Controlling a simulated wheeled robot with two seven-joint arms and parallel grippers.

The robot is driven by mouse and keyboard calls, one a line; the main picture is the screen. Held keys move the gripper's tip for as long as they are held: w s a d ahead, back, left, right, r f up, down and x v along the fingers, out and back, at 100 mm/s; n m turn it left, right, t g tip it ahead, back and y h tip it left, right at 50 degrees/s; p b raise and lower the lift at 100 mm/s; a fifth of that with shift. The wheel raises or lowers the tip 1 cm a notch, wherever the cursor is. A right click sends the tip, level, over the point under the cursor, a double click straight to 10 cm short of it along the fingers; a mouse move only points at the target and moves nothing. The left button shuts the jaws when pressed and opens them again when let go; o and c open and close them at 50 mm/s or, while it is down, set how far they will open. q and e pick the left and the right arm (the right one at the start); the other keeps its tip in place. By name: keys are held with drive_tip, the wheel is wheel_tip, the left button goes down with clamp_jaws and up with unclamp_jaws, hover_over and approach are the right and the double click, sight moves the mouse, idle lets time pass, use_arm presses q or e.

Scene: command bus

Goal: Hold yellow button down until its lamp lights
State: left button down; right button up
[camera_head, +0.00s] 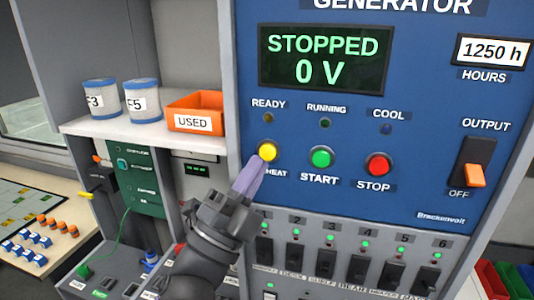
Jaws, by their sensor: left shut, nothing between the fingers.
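The yellow button (267,152) sits on the blue generator panel (440,130), above a partly covered label ending in "HEAT". My left gripper (261,162) is shut, with its fingertips at the lower edge of the yellow button. I cannot tell whether they press it or only hover in front. The READY lamp (268,118) above the yellow button is dim amber and looks unlit. The RUNNING lamp (325,123) and the COOL lamp (386,129) also look dark. The display (323,60) reads STOPPED, 0 V. My right gripper is not in view.
The green START button (320,158) and red STOP button (377,165) are close to the right. An orange OUTPUT switch (474,176) is at OFF. Breaker switches (348,252) line up below. An orange USED bin (195,112) stands on the shelf at left.

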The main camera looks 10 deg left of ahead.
sight(268, 152)
use_arm(q)
drive_tip(key=shift+w, duration=0.6)
drive_tip(key=shift+w, duration=0.1)
idle(1.6)
drive_tip(key=shift+w, duration=0.35)
drive_tip(key=shift+w, duration=0.35)
idle(5.0)
